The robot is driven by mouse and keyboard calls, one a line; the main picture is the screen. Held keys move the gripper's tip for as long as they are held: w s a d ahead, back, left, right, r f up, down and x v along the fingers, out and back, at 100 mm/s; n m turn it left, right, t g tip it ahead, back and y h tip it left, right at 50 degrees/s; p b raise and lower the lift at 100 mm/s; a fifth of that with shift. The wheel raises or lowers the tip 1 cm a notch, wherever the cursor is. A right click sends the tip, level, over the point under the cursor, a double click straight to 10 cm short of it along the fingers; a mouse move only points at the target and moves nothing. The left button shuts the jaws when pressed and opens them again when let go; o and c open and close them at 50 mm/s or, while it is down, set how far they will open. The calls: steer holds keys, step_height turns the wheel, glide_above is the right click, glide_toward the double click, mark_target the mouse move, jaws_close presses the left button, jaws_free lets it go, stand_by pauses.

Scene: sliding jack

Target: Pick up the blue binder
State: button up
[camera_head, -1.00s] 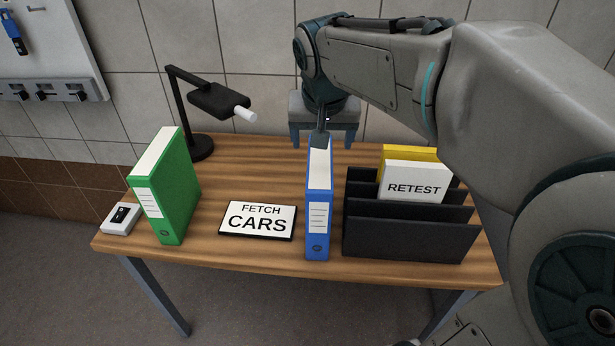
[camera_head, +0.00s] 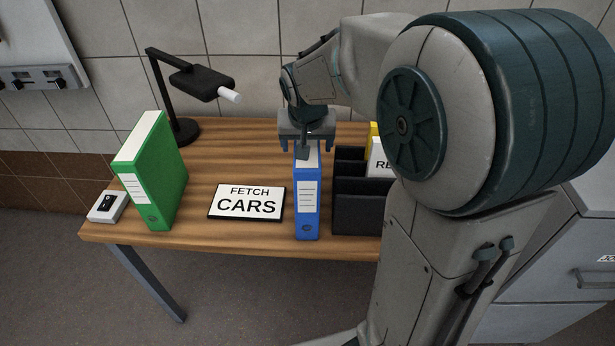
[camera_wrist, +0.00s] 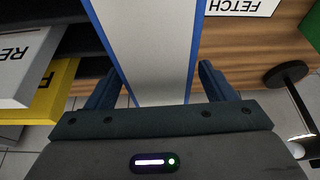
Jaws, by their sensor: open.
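The blue binder (camera_head: 307,208) stands upright on the wooden table, its labelled spine facing the front. Its white top with blue edges fills the middle of the wrist view (camera_wrist: 150,45). My gripper (camera_head: 307,147) is at the far upper end of the binder, pointing down. In the wrist view the open fingers (camera_wrist: 160,78) lie on either side of the binder's top, with a gap on each side. I cannot tell how far down the fingers reach beside it.
A black file rack (camera_head: 356,210) stands close to the binder's right, partly hidden by my arm. A "FETCH CARS" sign (camera_head: 246,203) lies to the left, then a green binder (camera_head: 152,175) and a white switch box (camera_head: 108,206). A black lamp (camera_head: 180,95) stands at the back left.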

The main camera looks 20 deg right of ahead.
steer(key=shift+w+f, duration=0.15)
steer(key=shift+f, duration=0.3)
steer(key=shift+f+b, duration=0.25)
steer(key=shift+b, duration=0.05)
stand_by(0.3)
jaws_close()
